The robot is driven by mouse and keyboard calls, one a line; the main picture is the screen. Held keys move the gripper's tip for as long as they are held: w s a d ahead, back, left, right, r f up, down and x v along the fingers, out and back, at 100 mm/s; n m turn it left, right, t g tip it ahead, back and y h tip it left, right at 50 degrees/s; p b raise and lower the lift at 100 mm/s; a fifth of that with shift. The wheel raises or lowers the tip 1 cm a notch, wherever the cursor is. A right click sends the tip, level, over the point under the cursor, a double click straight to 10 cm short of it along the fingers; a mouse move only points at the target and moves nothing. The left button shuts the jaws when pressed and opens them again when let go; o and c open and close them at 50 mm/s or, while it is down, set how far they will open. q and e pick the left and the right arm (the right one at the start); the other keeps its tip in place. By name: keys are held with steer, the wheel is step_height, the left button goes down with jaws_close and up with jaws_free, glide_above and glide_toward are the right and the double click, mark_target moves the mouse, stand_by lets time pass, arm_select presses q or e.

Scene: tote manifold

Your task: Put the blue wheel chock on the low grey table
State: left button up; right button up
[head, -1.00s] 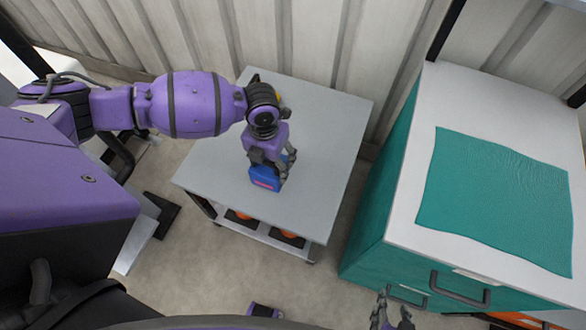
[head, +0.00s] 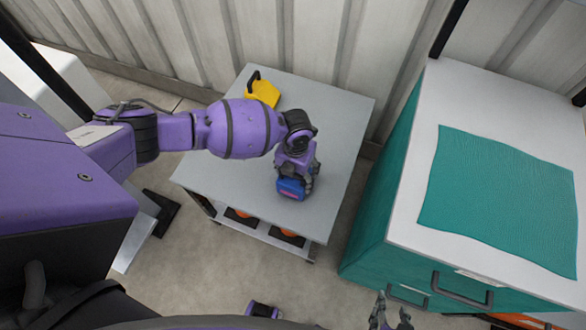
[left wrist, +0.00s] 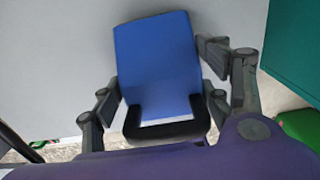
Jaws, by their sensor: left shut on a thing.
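The blue wheel chock (head: 291,189) is in my left gripper (head: 298,178), above or on the front right part of the low grey table (head: 225,160). I cannot tell whether its underside touches the top. In the left wrist view the chock (left wrist: 158,65) stands between the fingers of the left gripper (left wrist: 165,115), with grey tabletop around it. The fingers close on its dark near end from both sides. My right gripper (head: 391,318) is at the bottom edge of the head view, with its fingers apart and nothing between them; part of it is cut off.
A yellow block with a black handle (head: 262,93) sits at the table's back left. Orange items on dark bases (head: 286,236) are on its lower shelf. A teal cabinet with a white top (head: 415,190) and a teal mat (head: 500,195) stands to the right. A ribbed wall is behind.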

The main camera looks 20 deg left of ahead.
arm_select(q)
steer(key=shift+f, duration=0.15)
steer(key=o, duration=1.4)
arm_select(e)
steer(key=shift+s+f, duration=0.2)
steer(key=shift+s, duration=0.25)
arm_select(q)
steer(key=shift+o, duration=0.2)
